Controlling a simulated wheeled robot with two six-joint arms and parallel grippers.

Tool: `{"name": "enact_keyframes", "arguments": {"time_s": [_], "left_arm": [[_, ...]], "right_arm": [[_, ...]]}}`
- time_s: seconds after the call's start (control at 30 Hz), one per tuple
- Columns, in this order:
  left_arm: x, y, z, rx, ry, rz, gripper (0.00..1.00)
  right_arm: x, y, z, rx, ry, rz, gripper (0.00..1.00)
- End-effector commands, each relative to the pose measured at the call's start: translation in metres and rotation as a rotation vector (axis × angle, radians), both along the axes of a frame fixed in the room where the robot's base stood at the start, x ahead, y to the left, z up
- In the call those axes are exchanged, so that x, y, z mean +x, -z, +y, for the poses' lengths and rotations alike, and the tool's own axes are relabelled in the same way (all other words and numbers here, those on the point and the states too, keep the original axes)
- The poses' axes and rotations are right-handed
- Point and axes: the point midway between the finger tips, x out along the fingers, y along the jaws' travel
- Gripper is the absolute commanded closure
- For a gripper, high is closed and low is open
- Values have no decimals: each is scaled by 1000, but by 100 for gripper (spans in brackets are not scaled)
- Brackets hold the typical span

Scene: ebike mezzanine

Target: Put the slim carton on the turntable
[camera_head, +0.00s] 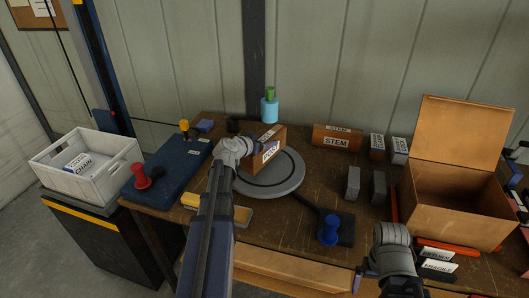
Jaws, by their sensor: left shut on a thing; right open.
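A slim brown carton (278,141) with a white label stands upright over the round grey turntable (287,185), towards its back left. My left gripper (248,152) is shut on the carton at its left side, and the arm hides part of the turntable's left edge. I cannot tell whether the carton's bottom touches the disc. My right gripper (361,278) is open and empty at the front edge of the bench, right of the turntable.
Behind stands a turquoise bottle (269,108). A STEM box (337,137) and small cartons stand to the right, beside a large open box (455,200). A blue knob (330,230) is in front; a blue case (172,172) and grey crate (88,165) are left.

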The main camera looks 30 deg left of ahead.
Motion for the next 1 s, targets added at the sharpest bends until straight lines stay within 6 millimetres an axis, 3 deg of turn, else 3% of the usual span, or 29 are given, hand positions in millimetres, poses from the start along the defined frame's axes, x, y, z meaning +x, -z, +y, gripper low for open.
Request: {"name": "enact_keyframes", "arguments": {"time_s": [0.33,0.77,0.8,1.0], "left_arm": [[0,37,0,-1,0,-1,100],[0,40,0,-1,0,-1,100],[0,38,0,0,0,0,21],[0,38,0,0,0,0,0]], "right_arm": [[0,37,0,0,0,0,0],[0,40,0,0,0,0,0],[0,38,0,0,0,0,0],[0,38,0,0,0,0,0]]}}
